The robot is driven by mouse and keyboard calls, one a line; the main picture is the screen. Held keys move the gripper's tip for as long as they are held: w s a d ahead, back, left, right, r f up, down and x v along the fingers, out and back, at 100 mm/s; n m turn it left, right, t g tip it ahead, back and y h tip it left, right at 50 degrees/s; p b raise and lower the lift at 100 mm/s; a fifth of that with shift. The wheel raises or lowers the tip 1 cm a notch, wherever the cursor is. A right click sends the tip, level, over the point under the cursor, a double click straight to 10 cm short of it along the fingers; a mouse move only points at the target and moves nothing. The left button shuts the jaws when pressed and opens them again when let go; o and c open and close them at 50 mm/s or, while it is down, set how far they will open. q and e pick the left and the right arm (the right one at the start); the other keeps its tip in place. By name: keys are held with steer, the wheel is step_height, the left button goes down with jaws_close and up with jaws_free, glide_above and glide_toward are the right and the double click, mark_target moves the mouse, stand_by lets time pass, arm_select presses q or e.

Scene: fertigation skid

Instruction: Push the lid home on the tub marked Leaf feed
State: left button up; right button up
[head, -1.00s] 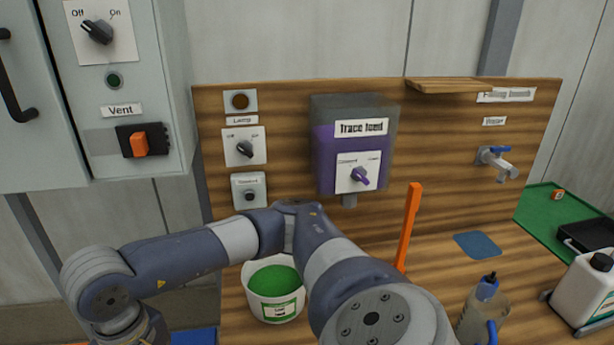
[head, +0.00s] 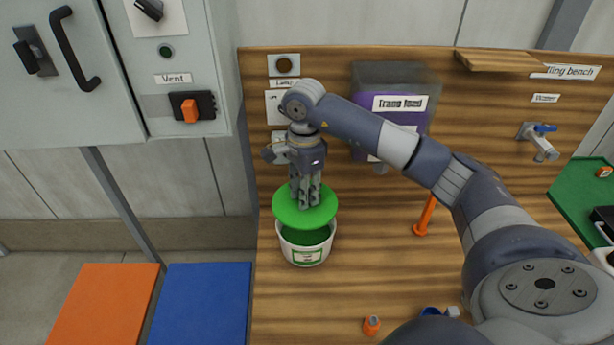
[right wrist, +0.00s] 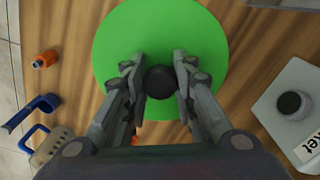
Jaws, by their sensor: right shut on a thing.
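The green lid (head: 303,207) hangs over the white tub (head: 305,249) on the wooden bench. A gap shows between the lid and the tub's front rim, with dark green inside the tub. The tub's green and white label is too small to read clearly. My right gripper (head: 306,198) points down with its fingers shut on the lid's black knob. In the right wrist view the knob (right wrist: 160,82) sits between the two fingers, in the middle of the round lid (right wrist: 160,40). The lid hides the tub there. My left gripper is not in view.
An orange upright post (head: 425,215) stands right of the tub. A small orange item (head: 372,325) lies near the front. The Trace feed tank (head: 395,90) and a tap (head: 538,140) are on the back panel. Orange (head: 105,305) and blue (head: 207,300) panels lie at lower left.

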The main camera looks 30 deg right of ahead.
steer(key=shift+w+d+m, duration=0.15)
steer(key=shift+d+m, duration=0.05)
steer(key=shift+m, duration=0.1)
steer(key=shift+f, duration=0.1)
steer(key=shift+f+b, duration=0.8)
steer(key=shift+f, duration=0.95)
steer(key=shift+f+b, duration=0.15)
steer(key=shift+b, duration=0.25)
steer(key=shift+f+b, duration=0.4)
steer(key=shift+f, duration=0.05)
steer(key=shift+f+b, duration=0.15)
steer(key=shift+b, duration=0.2)
